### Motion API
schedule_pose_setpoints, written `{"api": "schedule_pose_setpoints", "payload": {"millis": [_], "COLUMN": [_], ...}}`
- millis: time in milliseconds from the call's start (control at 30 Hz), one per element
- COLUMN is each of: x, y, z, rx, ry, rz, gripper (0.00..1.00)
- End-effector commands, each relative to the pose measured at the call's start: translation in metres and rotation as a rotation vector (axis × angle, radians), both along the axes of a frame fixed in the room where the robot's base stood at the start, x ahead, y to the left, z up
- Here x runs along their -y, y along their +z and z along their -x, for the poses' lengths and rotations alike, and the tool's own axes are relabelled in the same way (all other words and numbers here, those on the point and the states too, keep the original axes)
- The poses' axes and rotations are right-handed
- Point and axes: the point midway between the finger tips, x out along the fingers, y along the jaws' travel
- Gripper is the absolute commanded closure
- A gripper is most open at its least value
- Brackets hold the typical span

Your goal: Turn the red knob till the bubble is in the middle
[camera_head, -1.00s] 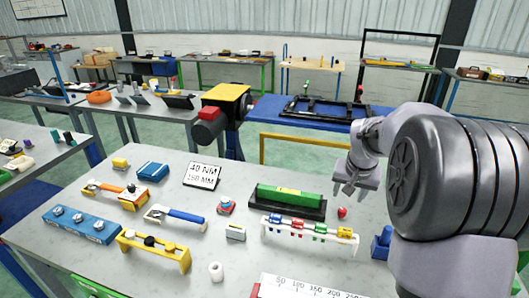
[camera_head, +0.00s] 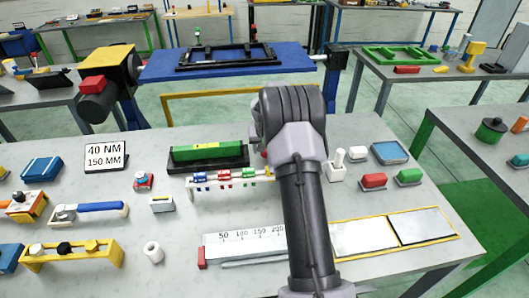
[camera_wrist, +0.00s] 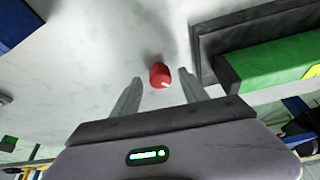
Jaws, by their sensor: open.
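The red knob (camera_wrist: 159,76) stands on the grey tabletop in the wrist view, with a small white mark on its side. My gripper (camera_wrist: 161,79) is open, with one fingertip on each side of the knob; I cannot tell whether they touch it. In the head view my arm hides the gripper and nearly all of the knob. The green spirit level (camera_head: 196,155) lies on a black base left of my arm. Its yellow window (camera_head: 207,146) is too small to tell where the bubble is. The level's end also shows in the wrist view (camera_wrist: 265,72).
A rack (camera_head: 228,184) with coloured clips stands just in front of the level. A white ruler (camera_head: 245,243) lies nearer the front. A white holder (camera_head: 337,168) and red and green blocks stand right of my arm. A sign (camera_head: 104,157) stands at left.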

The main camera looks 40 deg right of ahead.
Motion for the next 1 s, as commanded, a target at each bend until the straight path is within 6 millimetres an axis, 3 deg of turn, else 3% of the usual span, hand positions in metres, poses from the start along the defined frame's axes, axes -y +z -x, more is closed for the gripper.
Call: {"api": "schedule_pose_setpoints", "payload": {"millis": [367, 600, 633, 1000], "x": [0.0018, 0.0016, 0.0016, 0.0006], "y": [-0.0070, -0.0070, -0.0070, -0.0084], "z": [-0.0026, -0.0025, -0.0025, -0.0030], "rx": [0.000, 0.000, 0.000, -0.001], "ry": [0.000, 0.000, 0.000, -0.058], "rz": [0.000, 0.000, 0.000, -0.001], "gripper": [0.50, 0.97, 1.00, 1.00]}}
